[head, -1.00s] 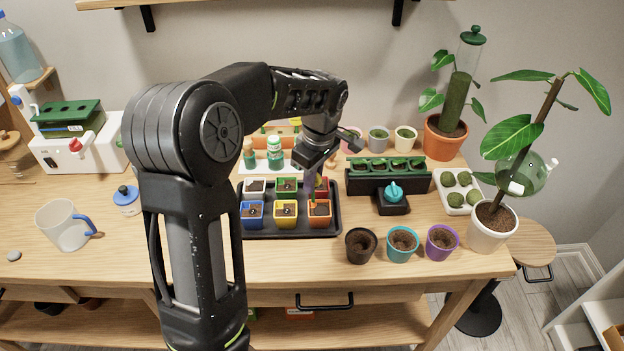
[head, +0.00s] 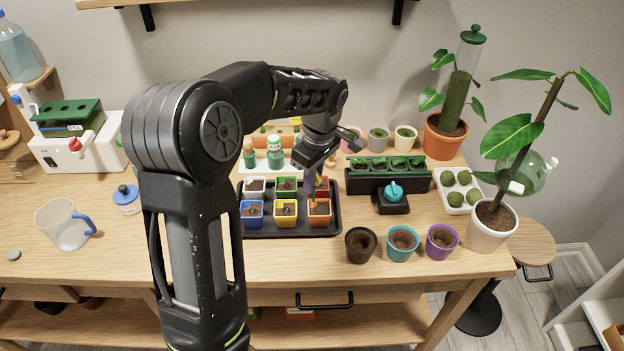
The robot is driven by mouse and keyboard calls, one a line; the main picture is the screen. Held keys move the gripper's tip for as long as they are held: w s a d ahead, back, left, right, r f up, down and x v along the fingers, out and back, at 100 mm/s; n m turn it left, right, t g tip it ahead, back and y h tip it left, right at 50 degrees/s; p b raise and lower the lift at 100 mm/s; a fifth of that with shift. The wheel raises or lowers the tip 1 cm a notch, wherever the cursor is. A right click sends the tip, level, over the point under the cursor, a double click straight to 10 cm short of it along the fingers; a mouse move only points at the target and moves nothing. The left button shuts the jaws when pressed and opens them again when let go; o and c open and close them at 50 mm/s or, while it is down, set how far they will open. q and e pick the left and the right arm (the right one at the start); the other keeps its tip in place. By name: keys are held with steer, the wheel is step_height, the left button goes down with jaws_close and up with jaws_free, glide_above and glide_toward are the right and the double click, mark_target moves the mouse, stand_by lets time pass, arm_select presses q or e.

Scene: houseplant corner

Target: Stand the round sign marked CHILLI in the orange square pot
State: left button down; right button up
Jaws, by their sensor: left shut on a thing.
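The orange square pot (head: 319,219) is at the front right of the black tray, with dark soil in it. My left gripper (head: 313,176) is above and just behind this pot, pointing down. It is shut on a thin purplish piece, apparently the sign (head: 312,187), which hangs down towards the pot's back side. The gripper hides most of the sign, and I cannot read its lettering. I cannot tell whether its lower end touches the soil. My right gripper is not in view.
The black tray (head: 336,231) also holds white, green, red, blue and yellow (head: 286,219) pots close by. Black, teal (head: 402,246) and purple round pots stand at the front right. A dark green planter (head: 388,180) is right of the tray. The table left of my arm is partly clear.

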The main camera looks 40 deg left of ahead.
mark_target(312, 201)
arm_select(q)
steer(key=shift+f+b, duration=1.35)
steer(key=shift+f, duration=0.55)
steer(key=c, duration=1.5)
jaws_free()
steer(key=shift+o, duration=0.5)
steer(key=o, duration=0.3)
steer(key=shift+r, duration=0.15)
steer(key=shift+r+p, duration=2.65)
steer(key=shift+r, duration=0.75)
